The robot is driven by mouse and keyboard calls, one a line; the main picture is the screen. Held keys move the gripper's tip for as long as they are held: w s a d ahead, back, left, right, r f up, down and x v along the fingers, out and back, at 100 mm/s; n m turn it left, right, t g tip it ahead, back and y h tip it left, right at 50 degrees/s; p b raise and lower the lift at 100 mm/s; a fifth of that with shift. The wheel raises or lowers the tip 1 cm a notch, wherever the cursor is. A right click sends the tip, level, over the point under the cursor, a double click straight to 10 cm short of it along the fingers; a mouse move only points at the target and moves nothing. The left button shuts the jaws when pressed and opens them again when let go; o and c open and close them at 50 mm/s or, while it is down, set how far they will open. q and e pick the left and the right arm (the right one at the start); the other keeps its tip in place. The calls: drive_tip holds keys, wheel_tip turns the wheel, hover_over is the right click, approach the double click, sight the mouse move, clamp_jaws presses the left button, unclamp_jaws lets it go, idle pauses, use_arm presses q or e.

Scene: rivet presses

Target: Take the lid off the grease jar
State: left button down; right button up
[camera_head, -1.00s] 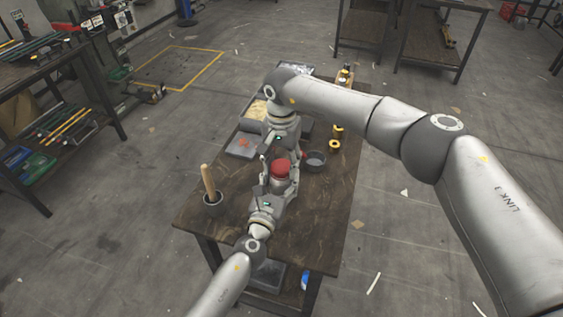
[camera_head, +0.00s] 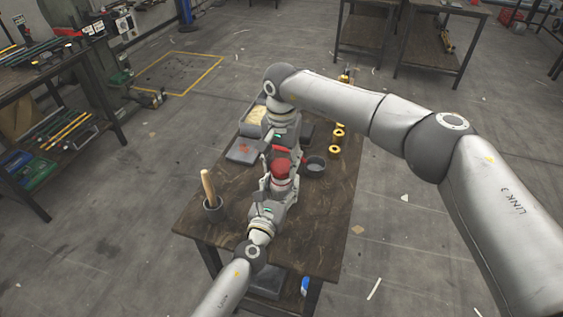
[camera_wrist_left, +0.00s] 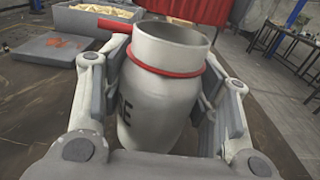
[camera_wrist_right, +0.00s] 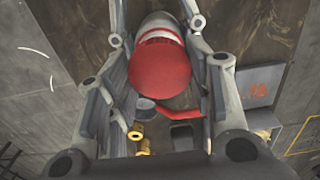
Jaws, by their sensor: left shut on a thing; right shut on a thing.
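The grease jar (camera_wrist_left: 160,90) is a pale grey jar with dark lettering and a red ring at its neck. My left gripper (camera_head: 278,190) is shut around its body; its fingers flank the jar in the left wrist view. The jar's rim shows open there, with the red lid (camera_wrist_left: 185,9) just above it, cut off by the frame. My right gripper (camera_wrist_right: 157,75) is shut on the red lid (camera_wrist_right: 160,68), which lies between its fingers, close to the jar. In the head view the lid (camera_head: 281,167) is partly hidden by the grippers.
On the bench (camera_head: 235,235) are a cup with a wooden handle (camera_head: 213,212), a dark cup (camera_head: 314,168), brass rings (camera_head: 335,150) and a bin of pale pieces (camera_wrist_left: 88,17). A red bar (camera_wrist_left: 107,22) shows behind the jar.

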sight(281, 165)
use_arm(q)
drive_tip(key=shift+f, duration=0.1)
use_arm(e)
drive_tip(key=shift+r, duration=2.05)
use_arm(q)
drive_tip(key=shift+c, duration=2.1)
unclamp_jaws()
